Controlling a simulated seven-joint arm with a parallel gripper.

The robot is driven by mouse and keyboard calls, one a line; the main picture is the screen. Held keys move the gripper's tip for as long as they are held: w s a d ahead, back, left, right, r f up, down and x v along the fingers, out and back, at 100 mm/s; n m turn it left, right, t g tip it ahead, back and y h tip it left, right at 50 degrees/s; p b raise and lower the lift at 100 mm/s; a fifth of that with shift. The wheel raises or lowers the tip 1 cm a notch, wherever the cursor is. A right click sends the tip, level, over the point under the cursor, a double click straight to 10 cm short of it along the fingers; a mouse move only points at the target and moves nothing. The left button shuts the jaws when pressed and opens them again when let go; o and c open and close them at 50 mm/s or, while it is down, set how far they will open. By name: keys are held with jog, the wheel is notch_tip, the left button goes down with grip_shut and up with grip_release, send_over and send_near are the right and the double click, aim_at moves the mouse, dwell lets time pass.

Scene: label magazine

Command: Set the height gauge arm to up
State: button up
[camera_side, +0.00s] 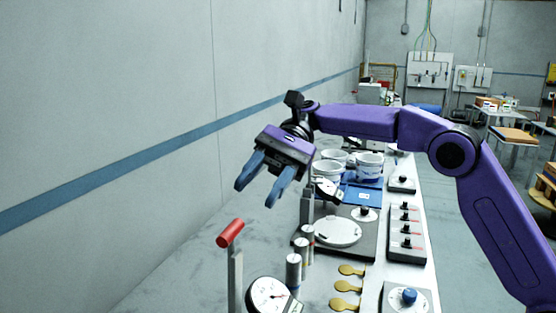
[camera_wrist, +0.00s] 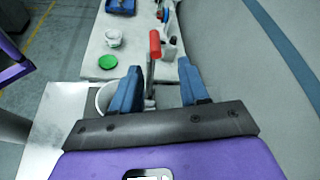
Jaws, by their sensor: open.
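A red cylindrical handle (camera_side: 230,233) sits at the top of a flat grey bar (camera_side: 235,280) near the front of the bench. I take it to be the height gauge arm; the bar stands about upright and its lower end is cut off. In the wrist view the red handle (camera_wrist: 155,44) shows beyond and between the blue fingertips of my gripper (camera_wrist: 159,68).
Several grey cylinders (camera_side: 294,270) and brass tabs (camera_side: 345,287) stand right of the bar. A round white plate (camera_side: 337,231), white tubs (camera_side: 369,166) and a knob panel (camera_side: 405,235) lie behind. The wall (camera_side: 110,130) bounds the left; bench left of the bar is clear.

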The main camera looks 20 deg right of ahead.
jog(key=v, duration=0.6)
dwell(0.6)
jog(key=s+d+f+n+t+h, duration=0.1)
jog(key=s+d+f+n+h, duration=0.15)
jog(key=s+f, duration=0.4)
jog(key=s+d+f+n+t+h, duration=0.1)
jog(key=s+f+n+t+h, duration=0.15)
jog(key=s, duration=0.65)
jog(key=s+d+f+n+t+h, duration=0.2)
jog(key=s+d+f+n, duration=0.4)
jog(key=d, duration=0.4)
jog(key=s+d+f+n+t+h, duration=0.3)
jog(key=s+d+f+n, duration=0.4)
jog(key=s+d, duration=0.3)
jog(key=shift+s+d+f+n+h, duration=0.3)
jog(key=shift+d+n+h, duration=0.1)
jog(key=shift+d, duration=0.45)
